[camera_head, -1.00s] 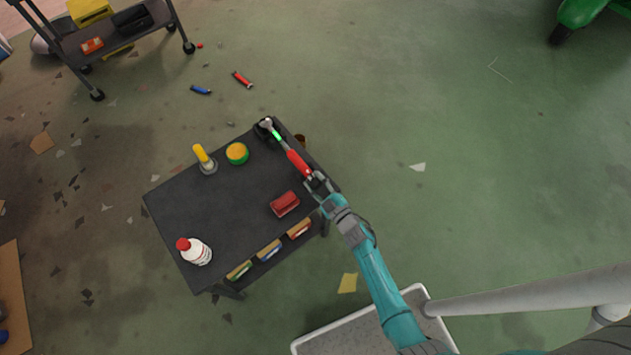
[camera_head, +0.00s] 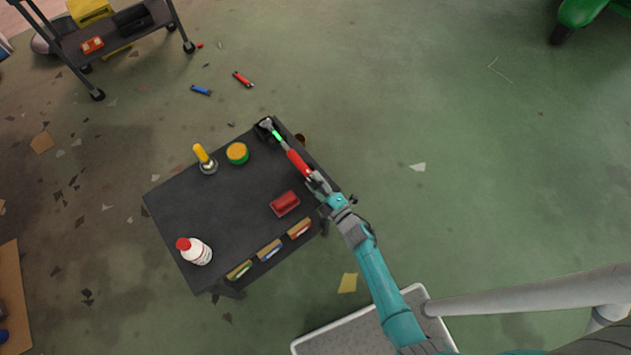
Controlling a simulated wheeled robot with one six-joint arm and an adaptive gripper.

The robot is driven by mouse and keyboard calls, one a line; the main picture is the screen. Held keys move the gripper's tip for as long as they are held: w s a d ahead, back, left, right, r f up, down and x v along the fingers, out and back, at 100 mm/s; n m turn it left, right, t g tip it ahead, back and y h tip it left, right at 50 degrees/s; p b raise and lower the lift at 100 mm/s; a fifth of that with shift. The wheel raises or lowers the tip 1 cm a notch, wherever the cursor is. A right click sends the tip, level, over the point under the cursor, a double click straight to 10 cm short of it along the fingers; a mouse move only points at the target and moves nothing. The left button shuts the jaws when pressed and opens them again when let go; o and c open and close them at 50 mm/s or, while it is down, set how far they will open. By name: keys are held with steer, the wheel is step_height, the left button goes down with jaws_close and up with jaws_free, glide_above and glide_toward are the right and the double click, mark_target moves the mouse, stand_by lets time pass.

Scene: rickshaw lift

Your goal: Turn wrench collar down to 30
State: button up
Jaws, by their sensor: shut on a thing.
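The wrench (camera_head: 299,162) lies along the right edge of the black cart top, with a red grip, a green band (camera_head: 279,137) and a metal head at the far upper end. The head rests in or against a dark holder (camera_head: 261,130) at the cart's top corner. My gripper (camera_head: 314,179) is at the near end of the wrench, just below the red grip, and is shut on the wrench's collar end. The fingers cover most of that end. The scale and its numbers are too small to read.
The cart top (camera_head: 228,207) also carries a red block (camera_head: 285,203), a green-and-yellow tin (camera_head: 237,153), a yellow-handled tool (camera_head: 204,158) and a white bottle (camera_head: 194,251). A second cart (camera_head: 130,35) stands at the upper left. Open floor lies right.

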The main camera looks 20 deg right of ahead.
steer(key=o, duration=1.2)
steer(key=shift+c, duration=0.2)
steer(key=shift+m, duration=0.3)
